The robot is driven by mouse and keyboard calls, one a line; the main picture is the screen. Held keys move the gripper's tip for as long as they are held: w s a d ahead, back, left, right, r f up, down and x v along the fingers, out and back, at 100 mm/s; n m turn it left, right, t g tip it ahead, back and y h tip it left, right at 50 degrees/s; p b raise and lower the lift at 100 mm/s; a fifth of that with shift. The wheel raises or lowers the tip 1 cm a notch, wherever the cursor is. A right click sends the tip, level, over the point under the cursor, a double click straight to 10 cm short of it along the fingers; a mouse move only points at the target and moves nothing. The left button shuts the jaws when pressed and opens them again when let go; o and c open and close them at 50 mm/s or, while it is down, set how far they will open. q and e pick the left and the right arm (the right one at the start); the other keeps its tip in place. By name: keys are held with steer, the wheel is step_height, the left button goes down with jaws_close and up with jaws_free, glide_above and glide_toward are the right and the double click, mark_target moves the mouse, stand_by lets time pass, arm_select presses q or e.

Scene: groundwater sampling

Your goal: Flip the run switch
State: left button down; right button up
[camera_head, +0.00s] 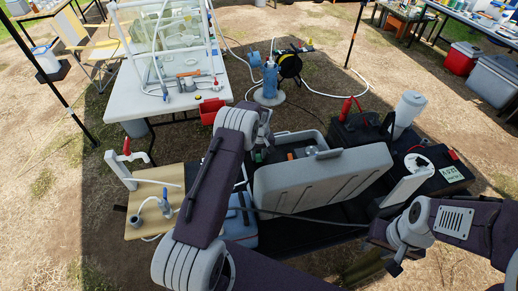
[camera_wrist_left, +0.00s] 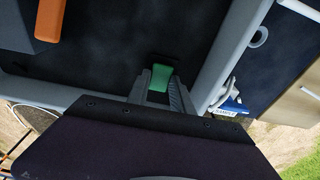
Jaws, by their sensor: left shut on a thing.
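A small green block, taken as the run switch (camera_wrist_left: 161,78), sits between the fingertips of my left gripper (camera_wrist_left: 163,88) in the left wrist view. The gripper is shut on it, over the dark inside of an open grey case (camera_head: 322,180). In the head view my left gripper (camera_head: 260,143) reaches down into the case's left end, and its fingers are partly hidden by my arm. My right gripper (camera_head: 392,258) hangs at the lower right, away from the case; its finger opening is not clear.
The case's raised lid stands in front of its interior. An orange-ended part (camera_wrist_left: 50,20) lies inside the case. A white bottle (camera_head: 408,108) stands on the right. A white table (camera_head: 130,95) is behind.

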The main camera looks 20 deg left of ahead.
mark_target(258, 158)
arm_select(q)
steer(key=shift+w+a+f+g+h+b, duration=0.2)
steer(key=shift+g+h+b, duration=0.15)
steer(key=shift+b, duration=0.45)
steer(key=shift+r+g, duration=0.25)
steer(key=c, duration=1.1)
jaws_free()
steer(key=shift+r, duration=0.1)
step_height(258, 158, up, 9)
steer(key=shift+f+b, duration=0.1)
steer(key=shift+b, duration=0.35)
